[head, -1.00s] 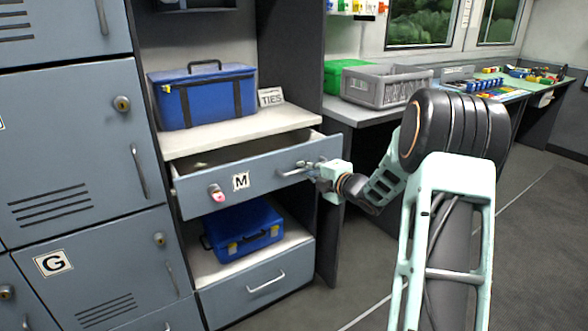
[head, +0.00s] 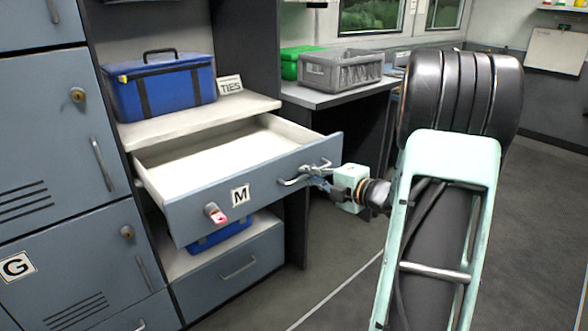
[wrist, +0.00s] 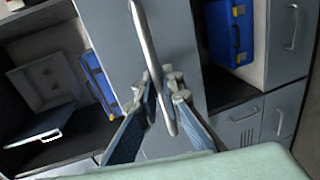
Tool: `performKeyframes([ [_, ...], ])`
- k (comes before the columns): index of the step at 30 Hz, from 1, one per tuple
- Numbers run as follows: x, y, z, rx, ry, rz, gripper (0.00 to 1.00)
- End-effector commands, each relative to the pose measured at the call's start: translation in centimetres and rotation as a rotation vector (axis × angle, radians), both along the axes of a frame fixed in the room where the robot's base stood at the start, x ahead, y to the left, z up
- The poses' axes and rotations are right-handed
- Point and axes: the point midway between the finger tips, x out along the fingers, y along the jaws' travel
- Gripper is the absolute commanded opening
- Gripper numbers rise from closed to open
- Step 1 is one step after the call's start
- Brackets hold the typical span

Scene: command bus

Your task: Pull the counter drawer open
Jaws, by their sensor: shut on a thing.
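The counter drawer (head: 262,186) has a grey-blue front marked M and stands well out from the cabinet under the counter top, its pale interior empty where it shows. A red-tipped lock (head: 215,214) sits on the left of its front. My gripper (head: 317,176) is at the right side of the front, shut on the drawer's bar handle (head: 292,181). In the wrist view the handle (wrist: 152,50) runs as a metal bar between my two fingers (wrist: 160,98).
A blue case (head: 165,88) and a TIES sign (head: 230,85) stand on the counter top (head: 190,122). Lockers (head: 50,130) are at the left. A lower drawer (head: 230,270) is closed. A grey crate (head: 340,70) sits on the bench behind. The floor at the right is clear.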

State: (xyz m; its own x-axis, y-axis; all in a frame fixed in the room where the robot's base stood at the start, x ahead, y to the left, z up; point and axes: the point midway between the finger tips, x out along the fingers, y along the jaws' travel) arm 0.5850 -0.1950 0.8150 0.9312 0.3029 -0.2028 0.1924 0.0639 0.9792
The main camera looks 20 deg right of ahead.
Motion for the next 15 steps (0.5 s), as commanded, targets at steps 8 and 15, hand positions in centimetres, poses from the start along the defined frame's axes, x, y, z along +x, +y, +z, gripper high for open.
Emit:
performKeyframes([
  [8,-2.7,-0.9,0.0,0.0,0.0,-0.001,0.0],
  [15,-3.1,-1.1,0.0,-0.001,0.001,-0.001,0.0],
])
